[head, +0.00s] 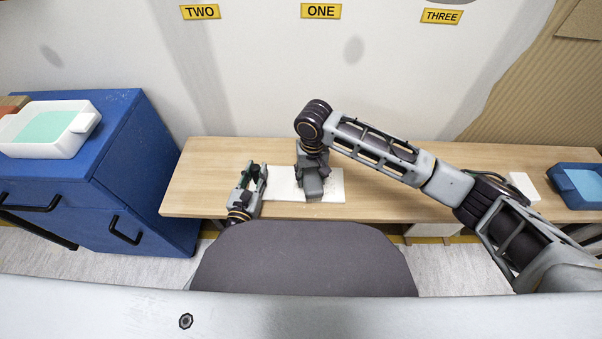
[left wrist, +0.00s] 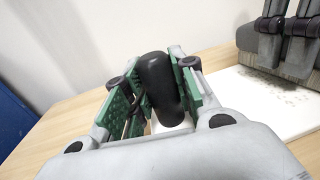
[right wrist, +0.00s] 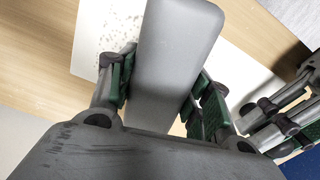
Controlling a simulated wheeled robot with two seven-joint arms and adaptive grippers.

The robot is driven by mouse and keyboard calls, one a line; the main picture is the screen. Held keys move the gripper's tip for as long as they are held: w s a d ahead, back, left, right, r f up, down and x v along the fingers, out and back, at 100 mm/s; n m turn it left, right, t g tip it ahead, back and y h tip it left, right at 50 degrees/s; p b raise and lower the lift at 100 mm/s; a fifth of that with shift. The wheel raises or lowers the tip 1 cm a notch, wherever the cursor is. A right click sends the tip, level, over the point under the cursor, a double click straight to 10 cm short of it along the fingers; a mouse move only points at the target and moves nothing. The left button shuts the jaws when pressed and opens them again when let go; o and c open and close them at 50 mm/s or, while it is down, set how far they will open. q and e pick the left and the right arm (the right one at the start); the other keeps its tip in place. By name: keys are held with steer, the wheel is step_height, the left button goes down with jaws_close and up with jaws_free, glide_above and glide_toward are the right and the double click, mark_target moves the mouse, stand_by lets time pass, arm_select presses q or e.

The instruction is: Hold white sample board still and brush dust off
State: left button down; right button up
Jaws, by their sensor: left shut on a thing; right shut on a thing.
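The white sample board (head: 333,184) lies flat on the wooden table; it also shows in the left wrist view (left wrist: 245,108) and the right wrist view (right wrist: 98,35). Dark dust specks dot it beside the brush. My left gripper (head: 258,174) is at the board's left end, shut on a black rounded handle (left wrist: 160,85). White shows just under that handle, but how it joins the board is hidden. My right gripper (head: 313,165) is shut on a grey block-shaped brush (right wrist: 175,60), pointing down over the board's middle. Whether its underside touches the board is unclear.
A blue cabinet (head: 120,110) stands left with a white tray (head: 82,142) holding something green. A white block (head: 523,186) and a blue tray (head: 562,190) are at the table's right end. The table left of the board is clear. Signs hang on the wall.

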arm_select(q)
steer(key=shift+f, duration=0.2)
arm_select(e)
steer(key=shift+d, duration=3.65)
steer(key=shift+a, duration=5.8)
step_height(320, 180, up, 8)
steer(key=shift+a, duration=0.3)
steer(key=shift+r, duration=0.1)
steer(key=o, duration=0.5)
steer(key=c, duration=0.4)
arm_select(q)
steer(key=c, duration=1.1)
jaws_free()
steer(key=shift+r, duration=0.15)
arm_select(e)
steer(key=shift+w, duration=0.1)
